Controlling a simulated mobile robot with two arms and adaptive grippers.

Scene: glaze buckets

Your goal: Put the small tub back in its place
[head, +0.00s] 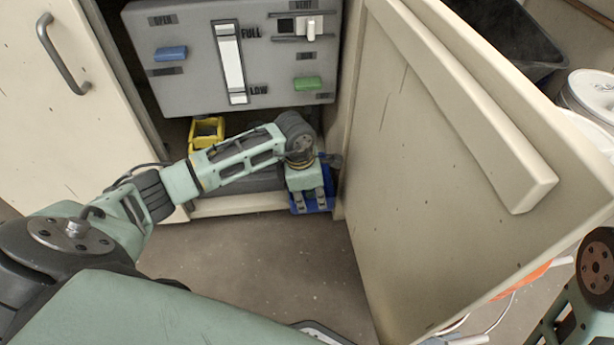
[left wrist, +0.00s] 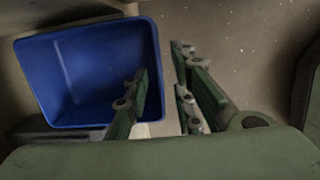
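A blue tub (head: 327,203) stands at the right end of the open cabinet's bottom, beside the door, partly hidden by my left gripper (head: 308,205). In the left wrist view the blue tub (left wrist: 75,75) looks empty. My left gripper (left wrist: 163,88) is open there, one finger over the tub's inside and the other outside its right wall. I see no clear contact with the wall. A smaller yellow tub (head: 206,132) with a dark inside sits further left in the cabinet, behind my left arm. I cannot tell which tub the task means. My right gripper is out of view.
A grey panel (head: 195,75) with levers hangs above the tubs. The open door (head: 420,150) stands close on the right, and a pale sill (head: 240,206) runs along the cabinet front. A black bin (head: 510,40) and white lidded bucket (head: 592,95) are beyond.

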